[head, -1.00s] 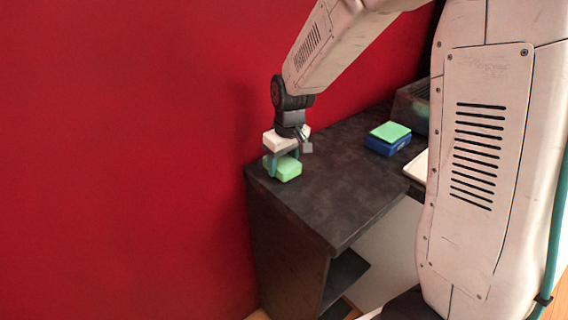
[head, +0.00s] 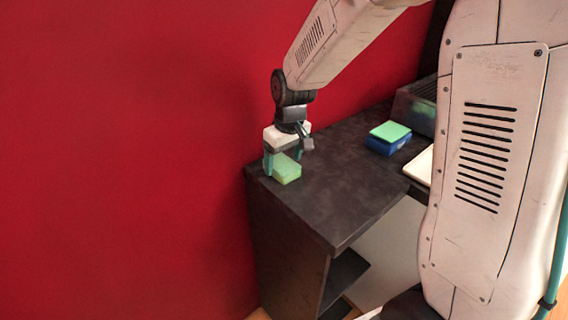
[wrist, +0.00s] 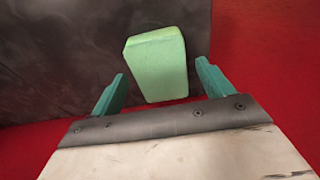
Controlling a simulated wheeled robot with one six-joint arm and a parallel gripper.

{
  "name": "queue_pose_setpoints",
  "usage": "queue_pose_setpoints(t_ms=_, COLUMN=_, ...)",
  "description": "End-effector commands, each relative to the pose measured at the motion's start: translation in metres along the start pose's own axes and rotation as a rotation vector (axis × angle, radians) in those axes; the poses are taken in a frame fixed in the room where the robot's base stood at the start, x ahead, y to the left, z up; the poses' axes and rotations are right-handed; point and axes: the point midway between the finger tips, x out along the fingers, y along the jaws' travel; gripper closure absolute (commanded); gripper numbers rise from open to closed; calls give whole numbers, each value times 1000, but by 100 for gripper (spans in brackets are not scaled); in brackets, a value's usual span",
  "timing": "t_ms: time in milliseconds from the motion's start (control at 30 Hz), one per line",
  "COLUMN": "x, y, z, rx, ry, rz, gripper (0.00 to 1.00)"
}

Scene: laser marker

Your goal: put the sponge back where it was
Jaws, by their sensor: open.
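A pale green sponge (head: 287,169) stands on the dark tabletop near its left corner by the red wall. In the wrist view the sponge (wrist: 158,66) shows between the two teal fingers, with a gap on each side. My gripper (head: 282,160) is open and points down at the sponge, its left finger beside the sponge in the head view. In the wrist view my gripper (wrist: 160,80) holds nothing. The sponge's far side is hidden in the head view.
A blue block with a green top (head: 389,137) sits farther back on the dark tabletop (head: 345,185). A grey vented box (head: 416,105) stands behind it, and a white flat item (head: 420,166) lies partly behind my arm. The middle of the tabletop is clear.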

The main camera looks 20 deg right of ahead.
Motion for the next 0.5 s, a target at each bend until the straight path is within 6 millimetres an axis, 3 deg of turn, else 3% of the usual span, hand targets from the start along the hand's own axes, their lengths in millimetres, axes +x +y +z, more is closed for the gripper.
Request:
queue_pose_setpoints(t_ms=300, x=-70, y=0, z=0, rx=1, ry=4, rz=1, gripper=20)
queue_pose_setpoints(t_ms=500, x=-96, y=0, z=0, rx=1, ry=3, rz=1, gripper=20)
